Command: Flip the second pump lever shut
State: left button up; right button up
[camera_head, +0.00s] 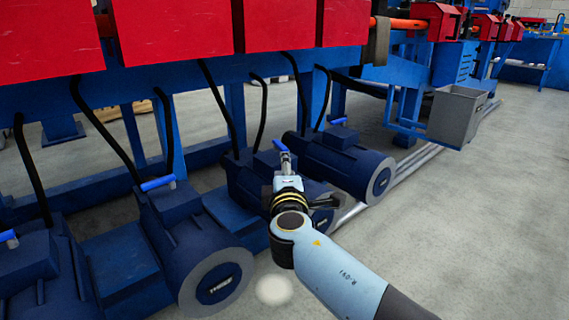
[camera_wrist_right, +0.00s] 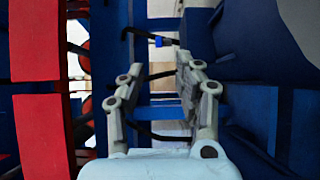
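Several dark blue pumps stand in a row in the head view, each with a small bright blue lever on top. The levers show at the far left (camera_head: 8,235), centre left (camera_head: 158,184), middle (camera_head: 280,145) and farther back (camera_head: 339,121). Which one counts as second cannot be told for sure. My right gripper (camera_head: 286,162) is over the middle pump (camera_head: 245,180), its fingertips close to the middle lever; contact cannot be told. In the right wrist view the gripper (camera_wrist_right: 162,80) is open, with a gap between its fingers. A blue lever (camera_wrist_right: 158,41) shows beyond the fingertips. My left gripper is out of view.
Black hoses (camera_head: 216,105) run from the pumps up to the blue machine frame with red panels (camera_head: 175,30), close to my gripper. A grey bin (camera_head: 457,115) hangs at the back right. The concrete floor (camera_head: 480,220) on the right is clear.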

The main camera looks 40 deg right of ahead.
aim_at(283, 146)
jog(key=b+x, duration=0.1)
jog(key=x, duration=0.8)
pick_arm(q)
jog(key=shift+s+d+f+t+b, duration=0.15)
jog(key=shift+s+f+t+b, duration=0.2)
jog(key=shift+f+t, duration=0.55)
pick_arm(e)
jog(key=shift+w+d+r, duration=0.1)
jog(key=shift+w+d, duration=0.3)
jog(key=shift+w, duration=0.2)
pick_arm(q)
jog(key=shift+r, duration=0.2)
pick_arm(e)
grip_shut()
